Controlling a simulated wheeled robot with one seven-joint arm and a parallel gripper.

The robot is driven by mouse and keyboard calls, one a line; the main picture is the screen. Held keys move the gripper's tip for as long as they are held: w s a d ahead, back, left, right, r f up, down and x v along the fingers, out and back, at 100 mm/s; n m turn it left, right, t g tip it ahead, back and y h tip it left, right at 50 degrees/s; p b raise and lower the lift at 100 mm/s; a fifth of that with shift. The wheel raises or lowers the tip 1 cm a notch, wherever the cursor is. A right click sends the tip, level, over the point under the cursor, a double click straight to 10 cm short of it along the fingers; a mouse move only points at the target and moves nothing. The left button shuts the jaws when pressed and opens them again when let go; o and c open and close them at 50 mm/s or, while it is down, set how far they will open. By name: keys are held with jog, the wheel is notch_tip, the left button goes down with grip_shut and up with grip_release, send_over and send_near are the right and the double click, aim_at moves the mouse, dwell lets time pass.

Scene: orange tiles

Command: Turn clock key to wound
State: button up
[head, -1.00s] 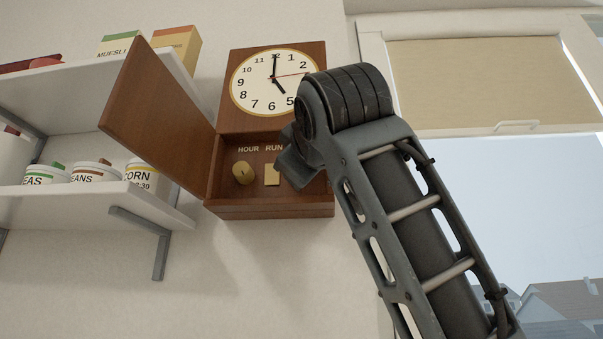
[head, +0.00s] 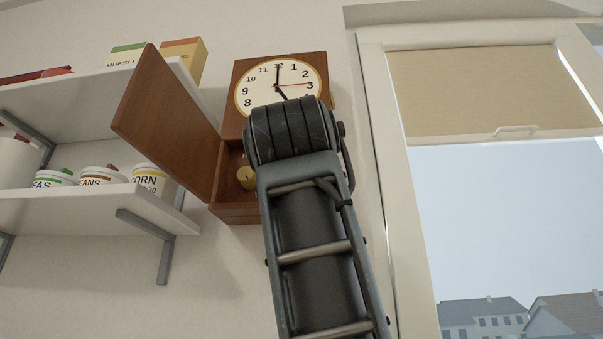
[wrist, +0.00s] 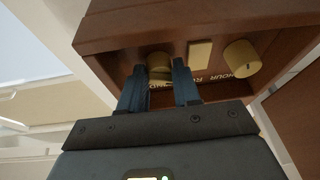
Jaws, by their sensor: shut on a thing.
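The wooden wall clock (head: 232,114) has its lower compartment open, its door (head: 165,110) swung out to the left. In the wrist view, which is upside down, my gripper (wrist: 159,76) has its two blue-grey fingers shut on a round brass key (wrist: 159,58) in the compartment. The key's turn angle and any mark on it cannot be made out. A brass HOUR knob (wrist: 241,58) and a flat brass RUN plate (wrist: 200,54) sit beside it. In the head view my arm hides the gripper and key.
Shelves (head: 95,198) with cans (head: 152,180) and food boxes (head: 186,55) are left of the clock. A window with a half-drawn blind (head: 485,90) is at the right. The open door stands close to the compartment's left side.

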jog(key=shift+m, duration=0.4)
jog(key=o, duration=0.8)
jog(key=shift+c, duration=0.2)
jog(key=shift+s, duration=0.1)
jog(key=b+v, duration=0.1)
jog(key=v, duration=0.6)
jog(key=shift+s+f+b, duration=0.2)
jog(key=shift+s+b, duration=0.1)
jog(key=shift+b, duration=0.05)
